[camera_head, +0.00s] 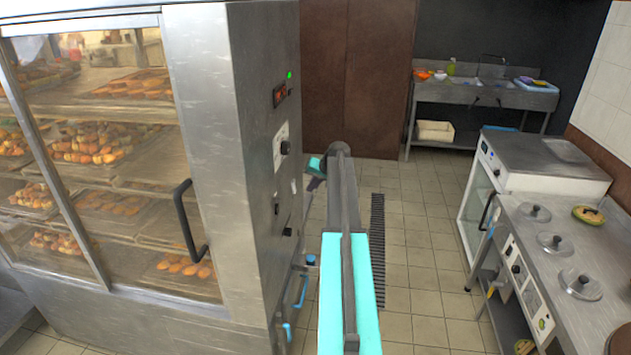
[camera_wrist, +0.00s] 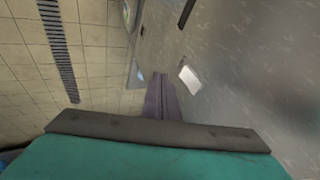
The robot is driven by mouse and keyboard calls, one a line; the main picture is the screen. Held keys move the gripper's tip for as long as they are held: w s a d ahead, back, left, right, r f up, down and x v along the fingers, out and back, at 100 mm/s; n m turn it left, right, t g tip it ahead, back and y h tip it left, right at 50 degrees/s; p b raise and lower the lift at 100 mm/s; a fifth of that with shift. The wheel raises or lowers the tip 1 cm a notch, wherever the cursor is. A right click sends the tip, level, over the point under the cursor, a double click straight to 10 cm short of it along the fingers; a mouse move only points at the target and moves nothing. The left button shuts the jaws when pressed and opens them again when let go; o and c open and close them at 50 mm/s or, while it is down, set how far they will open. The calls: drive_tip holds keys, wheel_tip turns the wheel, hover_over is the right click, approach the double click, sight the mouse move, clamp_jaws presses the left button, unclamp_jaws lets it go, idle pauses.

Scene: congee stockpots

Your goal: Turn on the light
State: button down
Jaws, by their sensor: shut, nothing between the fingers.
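A small white rectangular plate, which looks like a switch (camera_wrist: 189,77), is on the steel side panel in the wrist view. It also shows in the head view (camera_head: 293,187), on the cabinet's side; its on or off position is too small to tell. My gripper (camera_wrist: 160,78) is shut and empty, its fingertips just left of the white plate in the wrist view and apparently apart from it. In the head view my gripper is small and mostly hidden by my arm near the cabinet's side. No lamp is clearly identifiable.
The steel display cabinet (camera_head: 232,150) holds trays of baked goods and has a black door handle (camera_head: 188,222). Its side carries a green indicator (camera_head: 290,75) and knobs (camera_head: 285,148). A counter with lidded pots (camera_head: 580,283) stands right.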

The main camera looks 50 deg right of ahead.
sight(294, 187)
drive_tip(key=shift+w+a+f+p, duration=0.2)
drive_tip(key=shift+w+a+p, duration=0.35)
drive_tip(key=shift+w, duration=0.35)
drive_tip(key=shift+w+a+f+p, duration=0.2)
drive_tip(key=shift+w+a+p, duration=0.3)
drive_tip(key=shift+w, duration=0.35)
drive_tip(key=shift+r, duration=0.1)
drive_tip(key=shift+r, duration=0.7)
